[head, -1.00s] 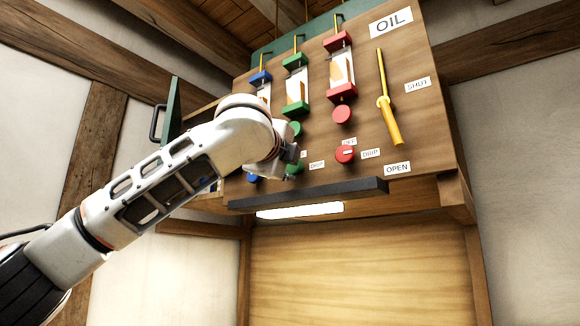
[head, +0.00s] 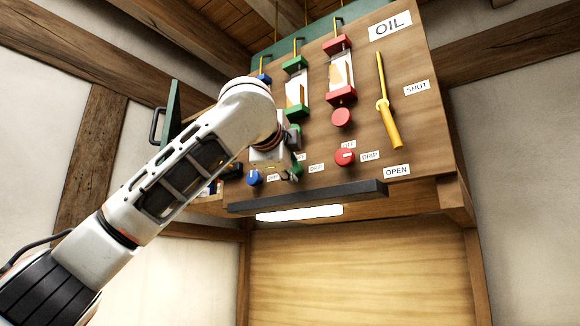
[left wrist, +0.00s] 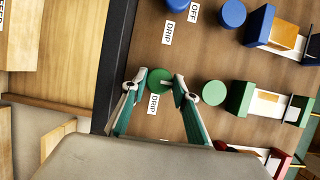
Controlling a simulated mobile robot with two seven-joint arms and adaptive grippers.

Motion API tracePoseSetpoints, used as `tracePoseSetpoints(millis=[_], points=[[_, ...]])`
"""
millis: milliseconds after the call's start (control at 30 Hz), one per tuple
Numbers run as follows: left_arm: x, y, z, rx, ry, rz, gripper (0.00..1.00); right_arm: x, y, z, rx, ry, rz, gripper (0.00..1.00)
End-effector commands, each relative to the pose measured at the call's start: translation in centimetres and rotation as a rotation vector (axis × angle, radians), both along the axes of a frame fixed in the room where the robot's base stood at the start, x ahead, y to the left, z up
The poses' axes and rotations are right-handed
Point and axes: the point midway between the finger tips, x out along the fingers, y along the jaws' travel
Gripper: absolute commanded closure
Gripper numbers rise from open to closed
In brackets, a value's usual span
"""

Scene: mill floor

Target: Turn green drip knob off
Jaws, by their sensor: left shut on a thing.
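The green drip knob (left wrist: 158,78) is a round disc with a pale pointer mark, on the wooden panel. In the left wrist view it sits between the fingertips of my left gripper (left wrist: 160,81), which is shut on it. A DRIP label (left wrist: 153,104) is beside the knob; no OFF label for it is readable there. In the head view my left gripper (head: 292,170) is at the panel's lower part and mostly hides the green knob.
A blue knob (head: 254,178) and a red knob (head: 345,157) flank the green one. Green (head: 297,92) and red (head: 340,75) oilers hang above. A yellow lever (head: 388,110) is at the right. A dark ledge (head: 310,198) runs below the knobs.

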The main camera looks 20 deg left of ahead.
Motion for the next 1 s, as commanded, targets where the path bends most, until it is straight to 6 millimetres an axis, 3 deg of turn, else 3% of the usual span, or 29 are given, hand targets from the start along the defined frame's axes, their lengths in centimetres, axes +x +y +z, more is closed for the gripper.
tracePoseSetpoints(millis=[100,133,200,633,767,1000], points=[[0.0,0.1,0.0,-0.002,0.000,0.002,0.93,0.0,0.0,0.0,0.000,0.000,0.000,0.60],[0.0,0.1,0.0,-0.002,0.000,0.002,0.69,0.0,0.0,0.0,0.000,0.000,0.000,0.60],[0.0,0.1,0.0,-0.002,0.000,0.001,0.55,0.0,0.0,0.0,0.000,0.000,0.000,0.60],[-0.7,0.0,0.1,-0.001,-0.001,-0.001,0.55,-0.1,-0.1,-0.1,-0.004,0.001,0.002,0.60],[-2.5,-0.2,0.1,0.002,-0.003,-0.003,0.55,-0.1,0.0,-0.1,-0.002,0.002,0.001,0.60],[-7.5,-0.3,0.1,0.001,-0.003,-0.001,0.55,-0.1,0.0,-0.1,-0.001,0.002,0.001,0.60]])
